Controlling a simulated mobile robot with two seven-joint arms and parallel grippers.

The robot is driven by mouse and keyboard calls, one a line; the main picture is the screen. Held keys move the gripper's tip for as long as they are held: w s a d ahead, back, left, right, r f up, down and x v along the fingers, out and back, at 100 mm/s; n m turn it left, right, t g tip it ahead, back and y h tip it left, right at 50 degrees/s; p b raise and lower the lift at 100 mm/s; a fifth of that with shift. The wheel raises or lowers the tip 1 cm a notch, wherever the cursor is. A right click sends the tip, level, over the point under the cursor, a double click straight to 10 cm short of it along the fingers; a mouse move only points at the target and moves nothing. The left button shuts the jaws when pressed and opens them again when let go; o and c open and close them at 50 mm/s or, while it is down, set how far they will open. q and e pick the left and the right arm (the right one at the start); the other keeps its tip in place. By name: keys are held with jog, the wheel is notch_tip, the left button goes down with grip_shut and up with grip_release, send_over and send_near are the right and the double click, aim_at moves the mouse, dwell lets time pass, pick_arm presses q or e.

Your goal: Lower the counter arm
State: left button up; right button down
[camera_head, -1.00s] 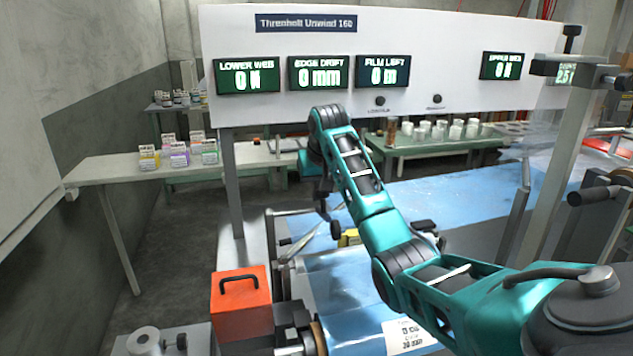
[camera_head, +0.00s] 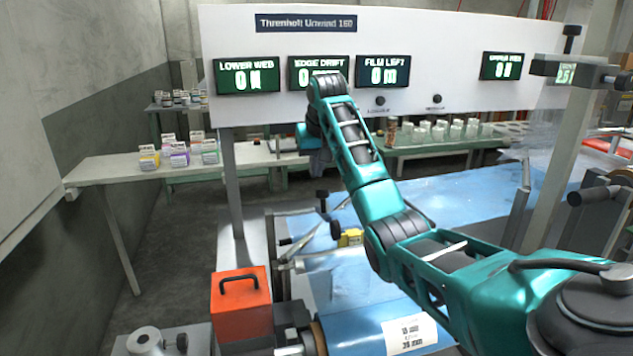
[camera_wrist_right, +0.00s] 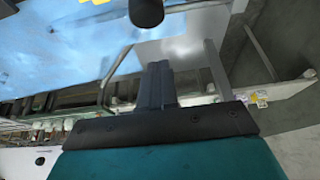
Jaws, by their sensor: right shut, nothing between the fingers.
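My right arm reaches from the lower right across the machine in the head view; its gripper is mostly hidden there behind the forearm. In the right wrist view my right gripper (camera_wrist_right: 157,85) is shut and empty, its dark fingers together. A black knob (camera_wrist_right: 146,12) shows beyond the fingertips, with a visible gap between them. I cannot tell for certain which rod is the counter arm. My left gripper is not in view.
A white panel (camera_head: 430,35) with green displays stands behind my arm. An orange box (camera_head: 240,300) with a black handle stands at the front left. A yellow block (camera_head: 350,238) sits beside the rods. Side tables (camera_head: 110,170) hold small goods. Clear floor lies at left.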

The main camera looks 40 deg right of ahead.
jog(key=shift+w+d+r, duration=0.1)
jog(key=shift+w+r, duration=0.1)
jog(key=shift+r, duration=0.75)
jog(key=shift+w+d+r, duration=0.1)
jog(key=shift+w+r, duration=0.05)
jog(key=shift+r, duration=0.75)
